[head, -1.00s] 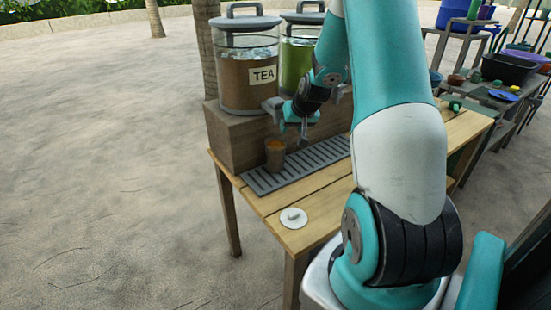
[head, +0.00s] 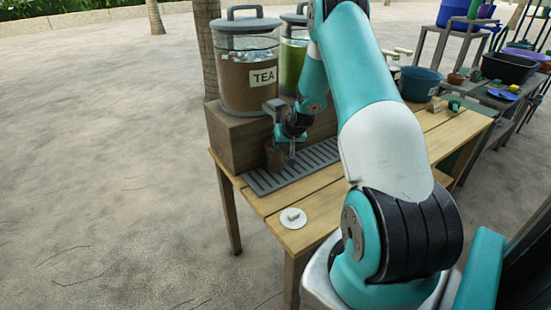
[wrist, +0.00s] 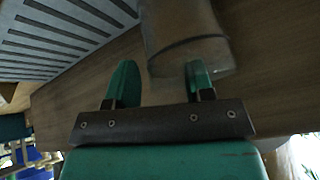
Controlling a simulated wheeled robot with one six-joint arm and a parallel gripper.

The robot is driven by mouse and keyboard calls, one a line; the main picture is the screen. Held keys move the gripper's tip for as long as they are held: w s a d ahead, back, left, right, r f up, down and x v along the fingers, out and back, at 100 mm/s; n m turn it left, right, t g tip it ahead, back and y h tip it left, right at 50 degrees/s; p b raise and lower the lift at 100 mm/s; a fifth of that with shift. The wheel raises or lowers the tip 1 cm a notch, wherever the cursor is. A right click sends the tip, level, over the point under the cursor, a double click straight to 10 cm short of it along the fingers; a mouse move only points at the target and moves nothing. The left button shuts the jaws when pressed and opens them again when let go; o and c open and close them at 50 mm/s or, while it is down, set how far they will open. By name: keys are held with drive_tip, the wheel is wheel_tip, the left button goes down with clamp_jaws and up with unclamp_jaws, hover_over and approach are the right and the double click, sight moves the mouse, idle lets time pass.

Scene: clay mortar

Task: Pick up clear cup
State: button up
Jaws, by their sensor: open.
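The clear cup (head: 273,158) stands under the tea dispenser (head: 249,80), at the left end of the grey slatted drip tray (head: 262,184). It looks brownish, and my gripper partly covers it in the head view. My gripper (head: 288,150) is open beside the cup's right side. In the wrist view the cup (wrist: 187,30) lies ahead of the right finger and overlaps its tip.
A wooden block (head: 235,142) carries the tea jar and a second jar with green contents (head: 292,67). A white lid (head: 293,218) lies on the wooden table's (head: 308,237) near corner.

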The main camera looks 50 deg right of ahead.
clamp_jaws()
drive_tip(key=shift+r, duration=0.1)
